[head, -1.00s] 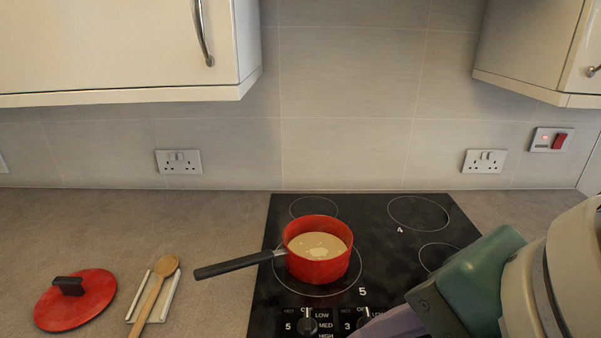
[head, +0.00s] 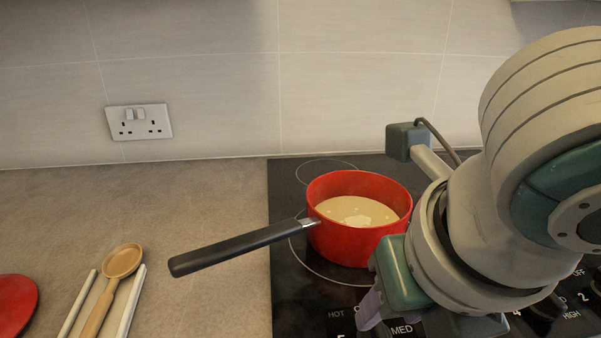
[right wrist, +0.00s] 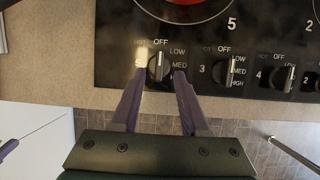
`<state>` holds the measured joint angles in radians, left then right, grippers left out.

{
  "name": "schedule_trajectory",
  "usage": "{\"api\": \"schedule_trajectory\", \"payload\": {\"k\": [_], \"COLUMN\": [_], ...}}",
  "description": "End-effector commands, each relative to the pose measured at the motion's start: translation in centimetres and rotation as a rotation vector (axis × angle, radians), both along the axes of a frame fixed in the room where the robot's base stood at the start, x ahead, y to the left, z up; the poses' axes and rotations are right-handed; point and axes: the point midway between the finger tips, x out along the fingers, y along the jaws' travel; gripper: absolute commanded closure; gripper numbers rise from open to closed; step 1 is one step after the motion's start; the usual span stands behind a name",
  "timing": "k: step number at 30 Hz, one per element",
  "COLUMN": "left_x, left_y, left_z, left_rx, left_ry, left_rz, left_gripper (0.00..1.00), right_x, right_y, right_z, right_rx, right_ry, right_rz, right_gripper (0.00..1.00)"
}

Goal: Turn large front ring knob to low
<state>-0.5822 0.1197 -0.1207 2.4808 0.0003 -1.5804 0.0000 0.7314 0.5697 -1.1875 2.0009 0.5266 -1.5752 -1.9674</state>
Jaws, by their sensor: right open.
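The large front ring's black knob (right wrist: 158,68), leftmost in the row, shows in the right wrist view. Its white pointer is upright towards OFF, with LOW and MED on the right. My right gripper (right wrist: 160,73) is open, its two purple fingers on either side of this knob; I cannot tell whether they touch it. In the head view my right arm and gripper (head: 372,308) cover the knob. The large front ring (head: 310,262), marked 5, has a red saucepan (head: 345,243) of pale liquid on it.
The pan's black handle (head: 235,247) sticks out left over the worktop. A wooden spoon (head: 110,285) lies on a white rest, beside a red lid (head: 14,303). More knobs (right wrist: 222,70) sit to the right of the front one.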

Motion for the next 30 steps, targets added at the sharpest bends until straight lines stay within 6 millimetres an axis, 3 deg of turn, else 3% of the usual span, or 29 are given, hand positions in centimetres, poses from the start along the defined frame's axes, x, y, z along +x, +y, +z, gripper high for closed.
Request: {"api": "schedule_trajectory", "payload": {"k": [1,6,17,27,30], "left_x": [0.0,0.0,0.0,0.0,0.1], "left_y": [-0.1,-0.1,-0.1,0.1,0.2], "left_z": [-0.4,-0.8,-0.8,-0.8,-0.8], "left_rx": [-0.002,-0.005,-0.005,0.003,0.006], "left_ry": [0.0,0.0,0.0,-0.002,-0.002], "left_rz": [0.002,0.004,0.004,-0.001,-0.002], "left_gripper": [0.5,0.5,0.5,0.5,0.5], "right_x": [0.3,1.1,1.3,1.3,1.3], "right_y": [0.0,0.1,0.1,0.1,0.1], "right_z": [-1.1,-2.8,-3.3,-3.3,-3.3], "right_rx": [0.0,0.001,0.001,0.001,0.001], "right_ry": [0.003,0.001,-0.001,-0.001,-0.001], "right_rz": [-0.002,-0.001,0.0,-0.001,-0.001], "right_gripper": [0.55,0.55,0.55,0.93,1.0]}}
